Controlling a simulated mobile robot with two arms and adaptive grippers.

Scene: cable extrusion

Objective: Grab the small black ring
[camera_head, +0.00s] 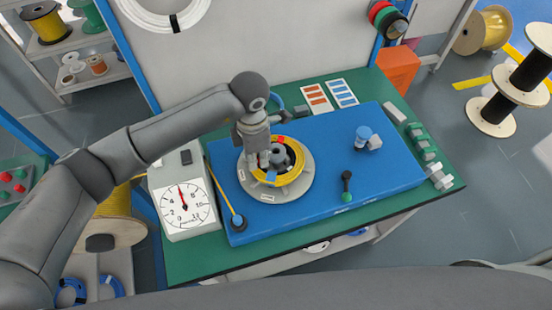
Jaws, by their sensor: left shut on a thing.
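A coil of yellow cable (258,174) lies on a round grey reel plate (294,188) on the blue board. Inside the coil, around the grey hub (281,154), a dark ring shape (293,148) shows, which looks like the small black ring. My left gripper (264,160) points down over the left part of the coil's centre, its fingers shut beside the hub on what appears to be the black ring. The fingers and wrist hide part of the ring and the coil, so the contact is hard to make out. My right gripper is not in view.
The blue board (330,195) lies on a green table (190,262). A white dial scale (186,208) stands at its left. Several grey-green blocks (428,154) line the right edge.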

